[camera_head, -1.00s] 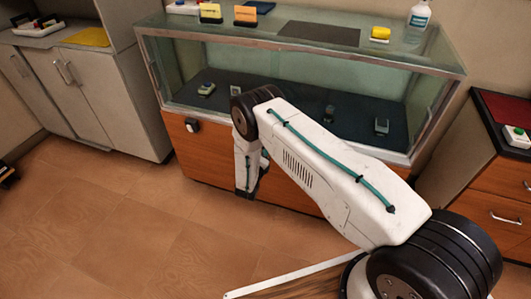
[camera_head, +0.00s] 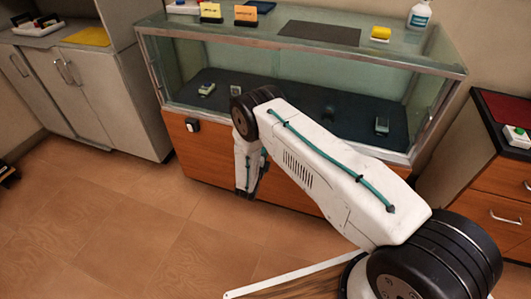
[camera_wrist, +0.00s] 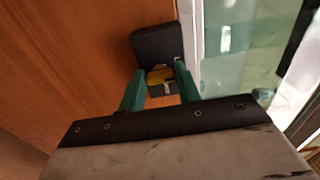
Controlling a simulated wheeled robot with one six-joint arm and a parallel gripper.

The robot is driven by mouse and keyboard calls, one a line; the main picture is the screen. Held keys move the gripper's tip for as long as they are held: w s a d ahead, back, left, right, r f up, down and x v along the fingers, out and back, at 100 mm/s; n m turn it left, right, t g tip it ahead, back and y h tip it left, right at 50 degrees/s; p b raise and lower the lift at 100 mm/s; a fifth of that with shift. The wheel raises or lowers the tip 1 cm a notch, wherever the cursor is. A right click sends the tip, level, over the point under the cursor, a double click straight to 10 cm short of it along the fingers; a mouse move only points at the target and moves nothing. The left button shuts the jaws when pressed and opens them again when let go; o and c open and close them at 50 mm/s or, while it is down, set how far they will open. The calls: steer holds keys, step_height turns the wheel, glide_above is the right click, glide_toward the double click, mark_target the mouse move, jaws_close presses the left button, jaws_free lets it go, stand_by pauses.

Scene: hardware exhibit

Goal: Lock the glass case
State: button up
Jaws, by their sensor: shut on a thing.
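The glass case (camera_head: 300,38) stands against the wall, with a glass top and front above an orange wood base. In the wrist view, a black lock block (camera_wrist: 155,42) sits on the wood beside the light frame strip and the glass. A yellow piece (camera_wrist: 161,74), perhaps a key or knob, shows at the block. My gripper (camera_wrist: 160,77) has its two green fingers on either side of this piece and is shut on it. In the head view, my gripper's fingertips are hidden by my arm. A small dark box with a light face (camera_head: 192,124) is on the wood front, at the left.
Several small devices lie on the dark floor inside the case. Grey cabinets (camera_head: 95,95) stand left, a red-topped drawer unit (camera_head: 503,112) right.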

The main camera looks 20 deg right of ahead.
steer(key=o, duration=1)
steer(key=v, duration=0.8)
